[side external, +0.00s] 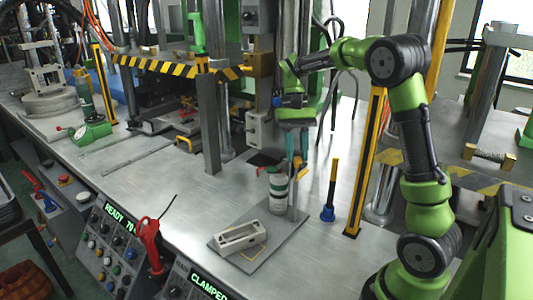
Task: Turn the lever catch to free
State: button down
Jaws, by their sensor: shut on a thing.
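My gripper (297,171) points down at the middle of the bench, with its fingers close together. A grey block with a long slot (238,238) lies on a flat plate (276,249) in front of my gripper. A red lever (151,246) stands at the bench's front edge, well left of my gripper. A lit display reads CLAMPED (208,286).
A blue-based marker (328,213) and a yellow-black post (366,160) stand to the right. A striped press platform (180,68) rises at the back left.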

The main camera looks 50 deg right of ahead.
dwell(0.3)
jog(key=c, duration=0.9)
grip_release()
jog(key=shift+r, duration=0.1)
jog(key=v, duration=1.2)
jog(key=shift+s+m, duration=0.1)
jog(key=shift+m, duration=0.2)
